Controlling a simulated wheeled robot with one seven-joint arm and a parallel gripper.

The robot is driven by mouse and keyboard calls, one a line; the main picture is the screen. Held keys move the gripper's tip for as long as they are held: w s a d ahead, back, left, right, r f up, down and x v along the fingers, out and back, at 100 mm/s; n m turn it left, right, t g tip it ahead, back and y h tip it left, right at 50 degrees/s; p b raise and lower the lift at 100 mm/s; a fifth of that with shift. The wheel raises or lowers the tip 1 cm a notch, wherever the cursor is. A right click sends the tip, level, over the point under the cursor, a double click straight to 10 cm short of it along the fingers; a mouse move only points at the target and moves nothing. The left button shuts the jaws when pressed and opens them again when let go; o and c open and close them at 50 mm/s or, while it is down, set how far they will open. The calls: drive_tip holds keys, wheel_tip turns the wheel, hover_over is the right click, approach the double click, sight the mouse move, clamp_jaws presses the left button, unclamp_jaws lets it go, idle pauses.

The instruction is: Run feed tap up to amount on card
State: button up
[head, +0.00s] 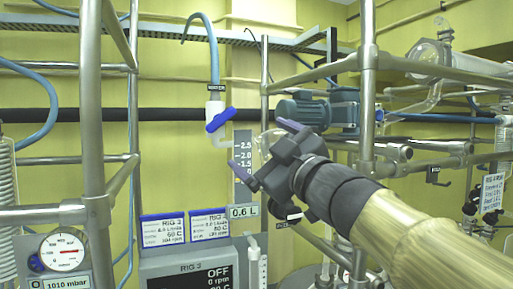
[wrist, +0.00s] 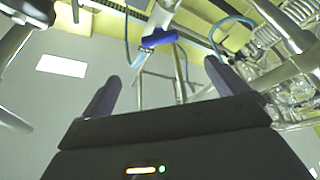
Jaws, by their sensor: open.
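The feed tap has a blue lever handle (head: 220,120), which lies slanted across a white valve body below a blue hose. The handle also shows in the wrist view (wrist: 158,38), ahead of my fingers. My gripper (head: 265,148) is open and empty, to the right of and below the handle, apart from it. Its two fingers also show in the wrist view (wrist: 163,84). A grey scale (head: 243,146) marked 2.5, 2.0, 1.5 stands behind it, its lower part partly covered by a finger. A plate below reads 0.6 L (head: 244,211). Two blue-topped cards, left (head: 163,230) and right (head: 210,225), carry small, partly legible text.
Steel frame posts (head: 92,120) stand at left, and another post (head: 367,100) stands close by my arm. A blue motor (head: 318,110) sits behind my gripper. A gauge (head: 64,251) is lower left.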

idle(0.4)
drive_tip(key=w+d+f+m+t+h+b, duration=0.15)
drive_tip(key=d+m+h, duration=0.4)
drive_tip(key=m, duration=0.75)
drive_tip(key=w+d+f+m+h+b, duration=0.1)
drive_tip(key=w+d+m+h+b, duration=0.3)
drive_tip(key=m, duration=0.9)
drive_tip(key=s+a+r+m+g+y+b, duration=0.1)
drive_tip(key=s+a+r+m+y+b, duration=0.1)
drive_tip(key=s+a+m+y, duration=0.3)
drive_tip(key=a+m+y, duration=0.4)
drive_tip(key=m, duration=0.1)
drive_tip(key=shift+s+a+r, duration=0.15)
drive_tip(key=shift+s+r, duration=0.05)
drive_tip(key=shift+s, duration=0.05)
drive_tip(key=shift+g+y, duration=0.25)
